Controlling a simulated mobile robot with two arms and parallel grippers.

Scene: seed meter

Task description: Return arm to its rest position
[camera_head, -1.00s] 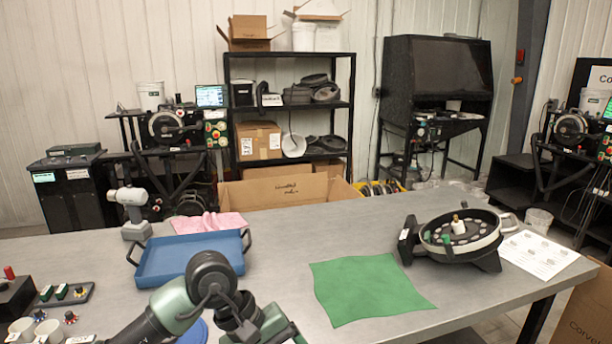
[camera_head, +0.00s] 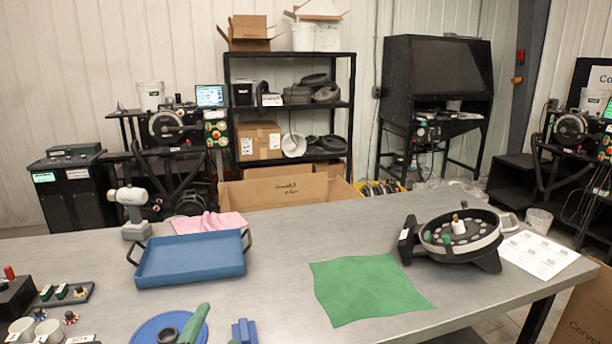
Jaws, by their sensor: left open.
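My left gripper (camera_head: 195,322) shows only in part, as a green piece at the bottom edge, left of centre. It reaches up over the blue disc (camera_head: 152,328) on the near part of the table. It is open, with nothing seen held in it. Most of the left arm lies below the picture. I cannot tell whether the green piece touches the disc. My right arm is not in view.
The grey table (camera_head: 300,230) carries a blue tray (camera_head: 190,263), a pink cloth (camera_head: 208,222), a grey handheld tool (camera_head: 132,212), a green mat (camera_head: 368,288) and a round black seed meter (camera_head: 460,235). Cups (camera_head: 48,330) stand at the left. A blue block (camera_head: 243,331) lies near the front edge.

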